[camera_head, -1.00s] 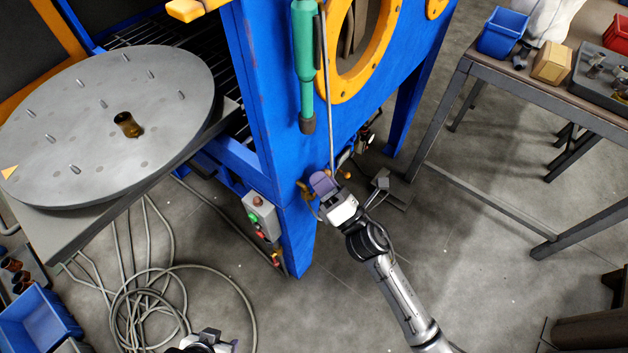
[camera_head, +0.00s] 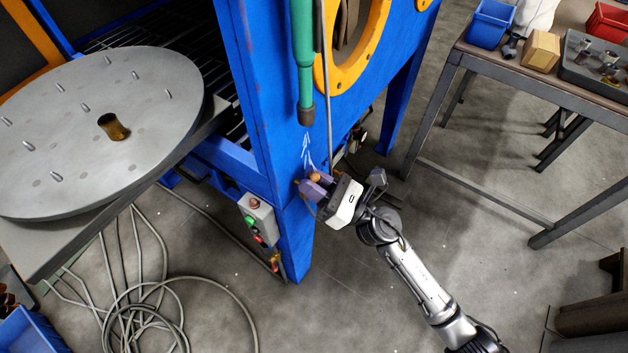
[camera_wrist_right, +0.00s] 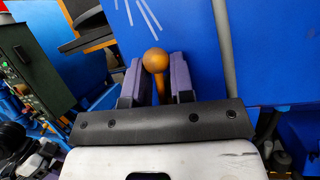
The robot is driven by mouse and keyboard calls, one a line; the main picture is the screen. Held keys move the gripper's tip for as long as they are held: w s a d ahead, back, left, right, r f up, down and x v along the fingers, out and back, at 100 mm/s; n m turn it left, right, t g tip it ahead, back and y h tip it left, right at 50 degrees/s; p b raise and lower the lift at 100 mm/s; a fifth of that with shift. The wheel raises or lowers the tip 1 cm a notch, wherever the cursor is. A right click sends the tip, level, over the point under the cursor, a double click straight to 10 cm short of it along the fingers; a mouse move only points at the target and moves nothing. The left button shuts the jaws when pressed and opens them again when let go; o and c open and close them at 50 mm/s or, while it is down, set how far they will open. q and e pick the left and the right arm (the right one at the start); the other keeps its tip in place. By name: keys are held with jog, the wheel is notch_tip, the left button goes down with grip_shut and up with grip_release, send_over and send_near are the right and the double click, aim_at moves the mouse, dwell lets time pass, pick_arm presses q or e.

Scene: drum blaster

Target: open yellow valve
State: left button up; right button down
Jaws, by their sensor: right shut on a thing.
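The yellow valve's handle shows as an orange-yellow ball knob on a short lever (camera_wrist_right: 155,62) in the right wrist view. In the head view the knob (camera_head: 316,177) is small, low on the blue cabinet's front. My right gripper (camera_head: 318,186) is at the knob. In the right wrist view its two purple fingers (camera_wrist_right: 156,82) are shut on the lever, one on each side, with the ball standing between their tips. The valve body below the lever is hidden by the gripper. My left gripper is not in view.
The blue cabinet (camera_head: 283,230) stands directly in front of the right gripper. A control box (camera_head: 257,218) with buttons is to its left. A grey pipe (camera_head: 327,100) runs down above it. A round turntable (camera_head: 60,170) is at left; a workbench (camera_head: 540,82) is at right.

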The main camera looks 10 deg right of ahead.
jog(key=shift+s+n, duration=0.1)
jog(key=shift+n, duration=0.3)
jog(key=c, duration=1)
grip_release()
jog(key=shift+a, duration=0.1)
jog(key=p+v, duration=0.1)
jog(key=v, duration=1.3)
jog(key=shift+p, duration=0.3)
